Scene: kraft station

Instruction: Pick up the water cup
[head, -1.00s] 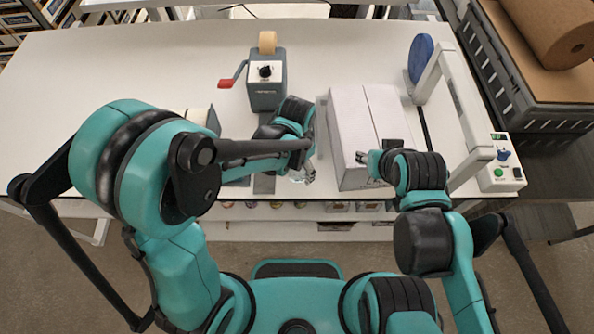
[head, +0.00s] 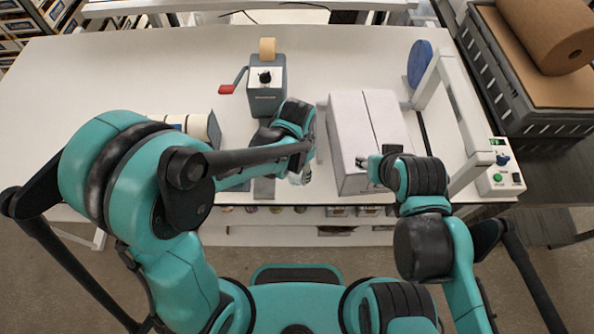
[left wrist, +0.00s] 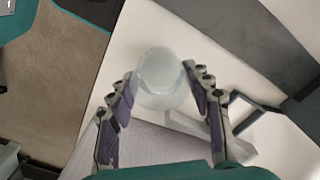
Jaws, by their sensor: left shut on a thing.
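The water cup (left wrist: 160,72) is a pale, see-through round vessel in the left wrist view. My left gripper (left wrist: 163,90) has its two purple-padded fingers shut on either side of it. In the head view my left gripper (head: 300,178) is over the table's front edge, left of the white box, and the arm hides most of it. The cup cannot be made out clearly there. My right gripper (head: 367,163) is at the front right of the box, and its finger opening is too small to read.
A closed white box (head: 352,120) stands mid-table. Behind my left gripper is a grey tape dispenser (head: 265,98) with a red handle. A white sealing machine (head: 470,125) stands at the right, and a tape roll (head: 198,126) at the left. The back left of the table (head: 130,65) is clear.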

